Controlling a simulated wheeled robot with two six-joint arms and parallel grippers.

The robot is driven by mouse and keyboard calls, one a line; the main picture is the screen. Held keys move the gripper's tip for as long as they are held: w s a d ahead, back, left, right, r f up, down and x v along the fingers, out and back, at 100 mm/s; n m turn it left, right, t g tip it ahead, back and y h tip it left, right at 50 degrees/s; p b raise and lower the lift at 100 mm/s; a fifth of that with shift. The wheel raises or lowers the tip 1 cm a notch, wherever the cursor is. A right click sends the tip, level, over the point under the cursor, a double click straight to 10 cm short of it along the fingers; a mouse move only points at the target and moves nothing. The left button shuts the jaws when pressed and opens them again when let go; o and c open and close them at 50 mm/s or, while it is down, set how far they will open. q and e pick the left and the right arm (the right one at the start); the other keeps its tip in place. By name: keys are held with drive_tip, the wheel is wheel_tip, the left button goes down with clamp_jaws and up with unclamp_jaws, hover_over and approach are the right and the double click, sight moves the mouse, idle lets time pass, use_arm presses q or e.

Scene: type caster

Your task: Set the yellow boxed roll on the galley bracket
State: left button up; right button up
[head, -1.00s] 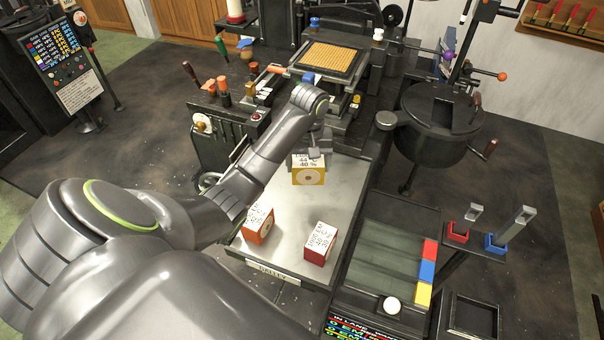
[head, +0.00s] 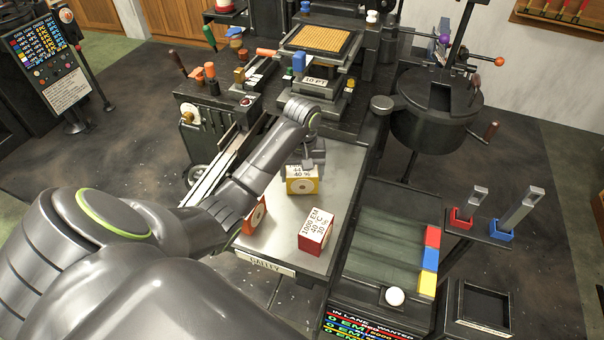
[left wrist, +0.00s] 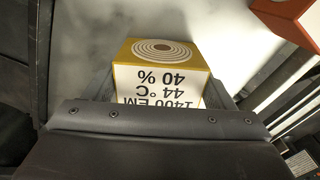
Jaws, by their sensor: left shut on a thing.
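The yellow boxed roll (head: 301,182) is on the light metal galley surface (head: 270,222), near its back; it is a yellow box with a white label and a round roll end. My left gripper (head: 309,163) is shut on it from above. In the left wrist view the yellow box (left wrist: 160,62) shows between the fingers, its label reading 1400 EM, 44 °C, 40 %. I cannot tell whether the box touches the surface. I do not make out a separate bracket; the GALLEY label (head: 266,264) is on the front edge. My right gripper is not in view.
A red box (head: 316,232) stands on the galley at front right, and an orange box (head: 254,217) is partly behind my arm. An orange corner (left wrist: 290,18) shows in the left wrist view. A dark pot (head: 433,122) stands to the right.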

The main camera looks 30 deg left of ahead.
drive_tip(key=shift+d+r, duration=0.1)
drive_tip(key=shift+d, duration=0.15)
use_arm(q)
drive_tip(key=o, duration=1.1)
drive_tip(key=shift+f, duration=0.1)
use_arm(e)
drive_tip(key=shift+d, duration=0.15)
use_arm(q)
drive_tip(key=shift+r, duration=0.35)
wheel_tip(320, 180, up, 2)
wheel_tip(320, 180, up, 10)
drive_tip(key=p, duration=0.9)
drive_tip(key=shift+f+p, duration=0.15)
drive_tip(key=shift+p, duration=0.15)
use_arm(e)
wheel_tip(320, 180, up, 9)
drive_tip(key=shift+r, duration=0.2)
